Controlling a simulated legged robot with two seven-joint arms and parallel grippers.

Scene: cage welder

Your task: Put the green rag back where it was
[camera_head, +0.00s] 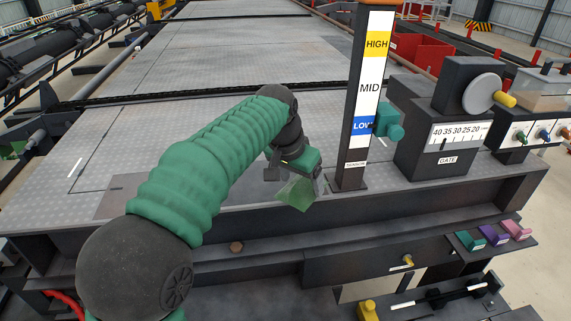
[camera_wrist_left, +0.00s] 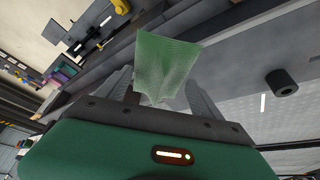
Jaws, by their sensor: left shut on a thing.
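A light green, translucent-looking rag (camera_head: 297,193) hangs from my left gripper (camera_head: 293,174) over the near edge of the grey deck. In the left wrist view the rag (camera_wrist_left: 166,65) spreads out between and beyond the two fingers of the gripper (camera_wrist_left: 160,98), which are shut on it. A teal item (camera_head: 470,241), a purple item (camera_head: 495,236) and a pink item (camera_head: 516,230) sit side by side on a small labelled ledge at the right, apart from the gripper. My right gripper is not in view.
A gate gauge box (camera_head: 445,140) and a button box (camera_head: 520,133) stand farther right. The deck (camera_head: 190,60) behind is clear.

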